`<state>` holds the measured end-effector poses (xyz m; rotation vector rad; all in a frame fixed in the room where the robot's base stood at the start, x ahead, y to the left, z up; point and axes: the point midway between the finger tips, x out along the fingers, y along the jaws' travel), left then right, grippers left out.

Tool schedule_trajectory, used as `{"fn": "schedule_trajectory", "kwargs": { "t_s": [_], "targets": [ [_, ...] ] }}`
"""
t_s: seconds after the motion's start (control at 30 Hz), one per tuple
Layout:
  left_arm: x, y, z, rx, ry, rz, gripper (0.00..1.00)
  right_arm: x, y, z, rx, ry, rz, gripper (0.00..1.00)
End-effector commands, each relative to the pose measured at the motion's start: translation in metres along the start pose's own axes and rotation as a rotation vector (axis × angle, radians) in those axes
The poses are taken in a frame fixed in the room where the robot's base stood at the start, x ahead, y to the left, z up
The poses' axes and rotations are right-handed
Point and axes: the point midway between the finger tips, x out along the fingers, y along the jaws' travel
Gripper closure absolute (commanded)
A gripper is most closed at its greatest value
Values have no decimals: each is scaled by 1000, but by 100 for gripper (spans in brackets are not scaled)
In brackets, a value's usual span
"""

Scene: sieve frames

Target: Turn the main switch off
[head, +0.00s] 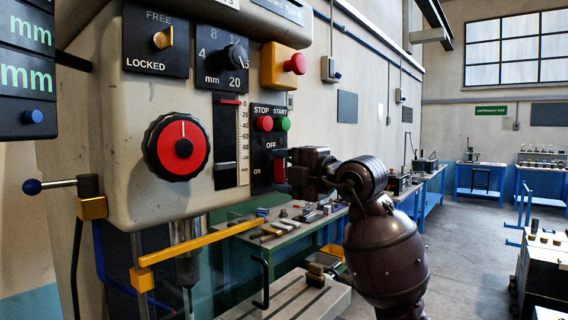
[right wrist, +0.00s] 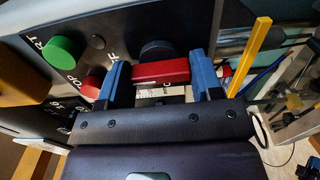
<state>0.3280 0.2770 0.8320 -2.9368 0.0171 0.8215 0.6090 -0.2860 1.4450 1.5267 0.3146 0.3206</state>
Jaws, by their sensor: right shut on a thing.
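The main switch is on the small dark panel (head: 262,172) at the right edge of the drill press head, with OFF above and ON below. Its red handle (head: 279,170) shows between the two labels, partly hidden by my gripper. My right gripper (head: 287,166) is at this handle. In the right wrist view, the red handle (right wrist: 160,72) lies between the blue fingers of my right gripper (right wrist: 163,80), which is shut on it. The exact handle angle is hard to tell. My left gripper is not in view.
Just above the switch are the red STOP button (head: 265,123) and green START button (head: 282,124). A red emergency knob (head: 296,63) on a yellow box stands higher. A yellow bar (head: 200,243) crosses below. A workbench (head: 262,232) with tools is behind.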

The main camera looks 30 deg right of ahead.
Motion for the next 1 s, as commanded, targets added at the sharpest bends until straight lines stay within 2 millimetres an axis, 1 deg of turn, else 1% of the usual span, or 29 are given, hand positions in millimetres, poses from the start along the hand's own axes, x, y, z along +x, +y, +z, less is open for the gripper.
{"fn": "schedule_trajectory", "kwargs": {
  "t_s": [0.2, 0.6, 0.63, 0.77, 1.0],
  "targets": [
    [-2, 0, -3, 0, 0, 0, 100, 0, 0, 0, 33, -1, -1, 64],
    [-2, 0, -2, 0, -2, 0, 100, 0, -1, 0, 39, -1, -1, 64],
    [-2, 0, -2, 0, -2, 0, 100, 0, -1, 0, 39, -1, -1, 36],
    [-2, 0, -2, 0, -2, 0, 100, 0, 0, 0, 38, 0, -1, 16],
    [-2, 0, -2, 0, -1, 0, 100, 0, 0, 0, 36, 0, 0, 15]
  ]
}}
